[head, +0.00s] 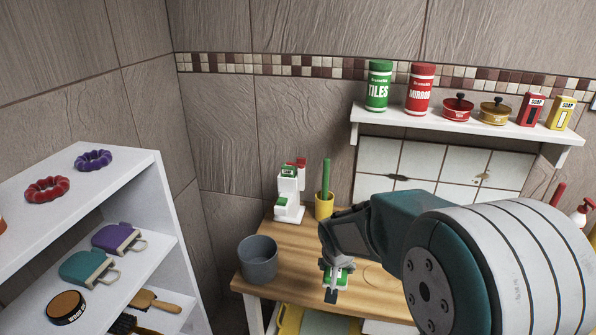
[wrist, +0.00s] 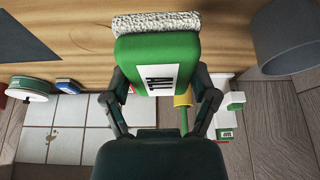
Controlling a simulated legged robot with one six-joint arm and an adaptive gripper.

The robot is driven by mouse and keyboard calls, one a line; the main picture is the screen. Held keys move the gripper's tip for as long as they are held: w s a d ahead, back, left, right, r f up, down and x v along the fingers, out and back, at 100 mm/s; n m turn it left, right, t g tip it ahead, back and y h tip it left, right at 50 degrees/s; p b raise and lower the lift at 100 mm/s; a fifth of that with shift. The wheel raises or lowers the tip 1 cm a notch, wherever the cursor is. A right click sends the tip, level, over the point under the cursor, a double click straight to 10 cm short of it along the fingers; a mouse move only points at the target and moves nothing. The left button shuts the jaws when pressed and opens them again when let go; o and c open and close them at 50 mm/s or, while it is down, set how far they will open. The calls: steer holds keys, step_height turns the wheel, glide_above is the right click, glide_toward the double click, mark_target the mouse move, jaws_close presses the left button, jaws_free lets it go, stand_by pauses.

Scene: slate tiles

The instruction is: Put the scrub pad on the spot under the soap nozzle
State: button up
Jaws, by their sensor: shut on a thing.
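The scrub pad (wrist: 158,58) has a green body with a white printed label and a rough grey-white end. My gripper (wrist: 163,88) is shut on its green sides, with one finger on each side. In the head view the pad (head: 343,277) shows small and partly hidden by my gripper (head: 335,270), above the wooden table's front part. The soap dispenser (head: 289,185) is white with green and red parts and stands at the table's back left, left of and behind my gripper. Its low white foot (head: 290,212) shows; the spot under the nozzle is too small to make out clearly.
A grey cup (head: 257,259) stands at the front left of the table (head: 300,262). A yellow pot (head: 324,206) with a green stick is right of the dispenser. A white shelf unit (head: 150,205) is at left. A wall shelf (head: 460,122) holds canisters and tins.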

steer(key=w+f+n, duration=0.1)
steer(key=w+f, duration=0.1)
steer(key=w+d+f+n, duration=0.1)
steer(key=w+f, duration=0.1)
steer(key=f, duration=0.1)
steer(key=w+f+n+y, duration=0.1)
steer(key=w+f, duration=0.1)
steer(key=shift+w+d+f, duration=0.25)
steer(key=shift+w+d, duration=0.15)
